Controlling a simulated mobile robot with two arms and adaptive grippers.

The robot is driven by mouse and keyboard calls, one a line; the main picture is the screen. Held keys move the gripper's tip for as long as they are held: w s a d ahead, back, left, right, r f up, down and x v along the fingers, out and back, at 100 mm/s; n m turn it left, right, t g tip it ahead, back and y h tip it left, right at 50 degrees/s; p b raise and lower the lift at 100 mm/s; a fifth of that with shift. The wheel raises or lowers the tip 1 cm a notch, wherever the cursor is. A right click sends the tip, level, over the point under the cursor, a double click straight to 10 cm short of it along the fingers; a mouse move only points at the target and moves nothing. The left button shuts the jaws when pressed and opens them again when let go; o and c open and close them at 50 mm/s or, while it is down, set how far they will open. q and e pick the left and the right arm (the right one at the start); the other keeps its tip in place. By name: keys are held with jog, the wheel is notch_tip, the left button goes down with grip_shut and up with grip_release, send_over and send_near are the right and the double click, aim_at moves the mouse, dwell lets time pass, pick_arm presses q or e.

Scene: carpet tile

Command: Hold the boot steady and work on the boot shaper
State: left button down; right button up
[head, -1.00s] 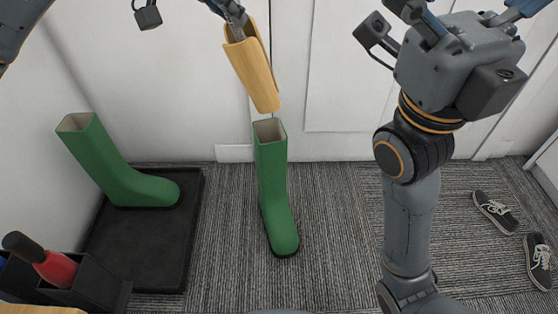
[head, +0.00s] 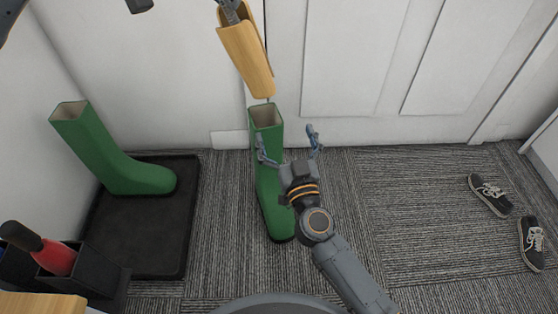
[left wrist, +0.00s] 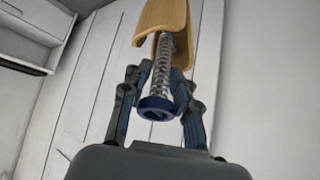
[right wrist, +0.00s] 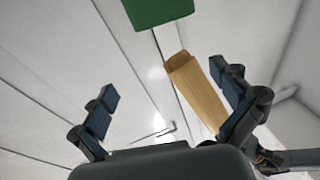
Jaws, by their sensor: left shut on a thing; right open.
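A green boot (head: 268,190) stands upright on the carpet in the head view, its shaft open at the top. The wooden boot shaper (head: 250,60) hangs above the opening, apart from it. My left gripper (left wrist: 158,88) is shut on the shaper's blue knob (left wrist: 154,106), below a coil spring (left wrist: 163,68) in the left wrist view. My right gripper (head: 288,142) is open, its fingers spread at the upper shaft; whether they touch it I cannot tell. The right wrist view shows both fingers apart, the boot (right wrist: 157,8) and the shaper (right wrist: 195,95).
A second green boot (head: 108,155) stands on a black tray (head: 150,240) at left. A black holder (head: 85,280) with a red-handled item is at front left. Dark shoes (head: 490,195) lie at right. A white door (head: 350,70) is behind. The carpet between is free.

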notch_tip(320, 180, down, 8)
jog(key=s+a+g, duration=0.1)
jog(key=s+g, duration=0.1)
send_near(262, 117)
jog(key=shift+n, duration=0.3)
jog(key=x, duration=0.5)
jog(key=shift+w, duration=0.25)
jog(key=shift+c, duration=0.2)
jog(key=c, duration=1.9)
